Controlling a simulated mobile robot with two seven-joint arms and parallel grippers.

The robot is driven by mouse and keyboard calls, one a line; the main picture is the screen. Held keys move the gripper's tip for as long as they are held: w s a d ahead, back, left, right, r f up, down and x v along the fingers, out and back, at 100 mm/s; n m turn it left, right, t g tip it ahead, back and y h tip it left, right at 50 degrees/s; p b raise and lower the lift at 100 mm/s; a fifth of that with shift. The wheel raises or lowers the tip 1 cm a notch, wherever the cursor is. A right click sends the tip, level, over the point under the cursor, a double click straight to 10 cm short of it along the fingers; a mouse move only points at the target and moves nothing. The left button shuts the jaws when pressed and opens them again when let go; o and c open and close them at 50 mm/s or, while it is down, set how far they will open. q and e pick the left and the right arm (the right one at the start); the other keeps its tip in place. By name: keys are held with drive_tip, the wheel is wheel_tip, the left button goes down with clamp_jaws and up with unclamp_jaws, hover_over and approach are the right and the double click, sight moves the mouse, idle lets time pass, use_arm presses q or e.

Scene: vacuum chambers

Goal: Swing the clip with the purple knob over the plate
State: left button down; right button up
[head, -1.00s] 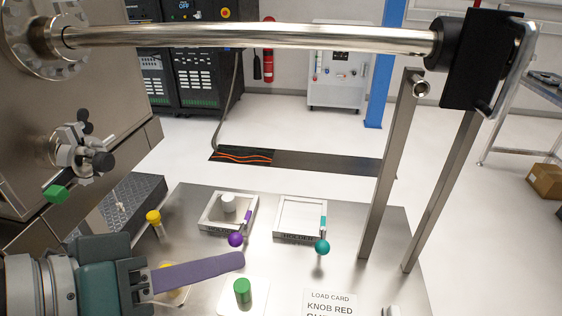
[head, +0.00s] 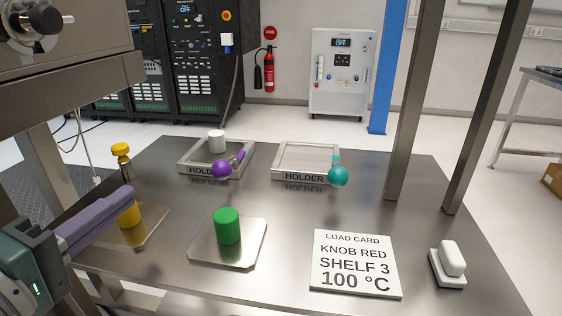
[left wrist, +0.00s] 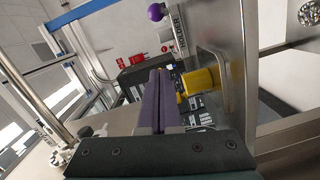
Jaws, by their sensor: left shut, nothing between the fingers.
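The clip with the purple knob (head: 222,169) is at the front right corner of the left holder (head: 184,160). Its short lever (head: 239,156) runs back from the knob along the holder's right side. A white cylinder (head: 216,141) stands inside this holder; I cannot clearly tell a plate beneath it. My left gripper (head: 128,192) is shut and empty at the lower left, in front of a yellow cylinder (head: 132,215), well short of the clip. The purple knob also shows at the top of the left wrist view (left wrist: 155,12), beyond the shut fingers (left wrist: 158,85). My right gripper is not seen.
The right holder (head: 279,165) has a teal-knobbed clip (head: 338,176). A green cylinder (head: 227,226) on a plate (head: 200,246), a load card (head: 356,265) and a white block (head: 452,259) are nearer. Two steel posts (head: 412,100) rise at right.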

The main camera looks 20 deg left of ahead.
use_arm(q)
drive_tip(key=w, duration=0.3)
drive_tip(key=w+a, duration=0.1)
drive_tip(key=w, duration=0.5)
drive_tip(key=shift+w+a+f, duration=0.15)
drive_tip(key=shift+w+f, duration=0.05)
drive_tip(key=shift+w, duration=0.2)
drive_tip(key=d, duration=0.1)
drive_tip(key=w+d, duration=0.1)
drive_tip(key=d+f, duration=0.1)
drive_tip(key=shift+w, duration=0.15)
drive_tip(key=shift+w+d, duration=0.1)
drive_tip(key=shift+d, duration=0.25)
